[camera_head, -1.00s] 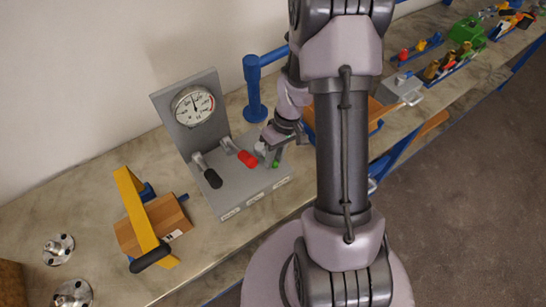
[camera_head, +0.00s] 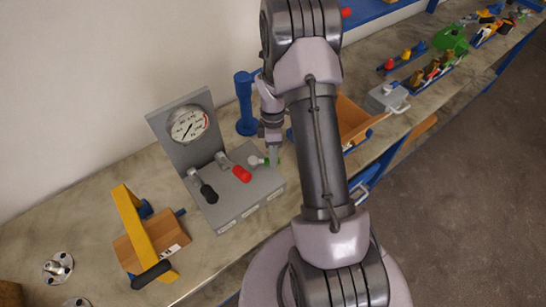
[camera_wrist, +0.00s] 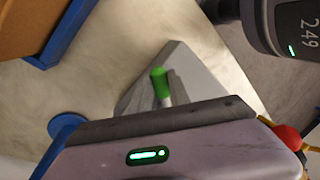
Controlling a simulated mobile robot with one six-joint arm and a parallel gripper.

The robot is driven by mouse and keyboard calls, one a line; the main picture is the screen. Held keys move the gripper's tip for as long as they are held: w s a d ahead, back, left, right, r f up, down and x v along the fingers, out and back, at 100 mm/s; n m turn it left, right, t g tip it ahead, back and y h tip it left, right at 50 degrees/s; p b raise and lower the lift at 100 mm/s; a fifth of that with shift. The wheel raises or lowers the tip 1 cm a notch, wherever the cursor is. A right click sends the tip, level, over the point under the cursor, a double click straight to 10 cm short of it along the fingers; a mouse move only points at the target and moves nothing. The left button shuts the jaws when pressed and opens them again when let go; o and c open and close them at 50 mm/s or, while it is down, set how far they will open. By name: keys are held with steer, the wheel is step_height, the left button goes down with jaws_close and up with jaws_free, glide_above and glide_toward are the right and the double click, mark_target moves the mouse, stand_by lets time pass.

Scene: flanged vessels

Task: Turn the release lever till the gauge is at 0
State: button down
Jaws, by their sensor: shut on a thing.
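A grey panel stands on the bench in the head view with a round white gauge (camera_head: 188,125) on its upright plate. The gauge needle points to the lower left; its figures are too small to read surely. Three levers sit on the sloped base: one with a black grip (camera_head: 208,193), one with a red grip (camera_head: 241,174) and one with a green grip (camera_head: 267,161). My gripper (camera_head: 273,154) is shut on the green lever, the rightmost. In the wrist view the green grip (camera_wrist: 160,83) shows just beyond my gripper's body, which hides part of the lever.
A blue post (camera_head: 246,105) stands close behind my gripper. A wooden block with a yellow bar (camera_head: 140,230) lies left of the panel. Steel flanges (camera_head: 57,268) lie at the far left. A grey box (camera_head: 387,98) and small coloured parts stand along the bench to the right.

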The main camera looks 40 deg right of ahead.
steer(key=shift+w+d+r+n+h+p, duration=0.1)
steer(key=shift+w+d+n+h+p, duration=0.3)
steer(key=shift+n, duration=0.6)
steer(key=shift+w+n+h+p, duration=0.1)
steer(key=shift+w+n+p, duration=0.5)
steer(key=shift+n, duration=0.4)
steer(key=shift+w, duration=0.15)
steer(key=c, duration=1.2)
jaws_free()
steer(key=a+p+v, duration=0.1)
steer(key=p+v, duration=0.2)
steer(key=v, duration=1.4)
steer(key=shift+w+d, duration=0.25)
steer(key=shift+d, duration=0.25)
steer(key=shift+r, duration=0.1)
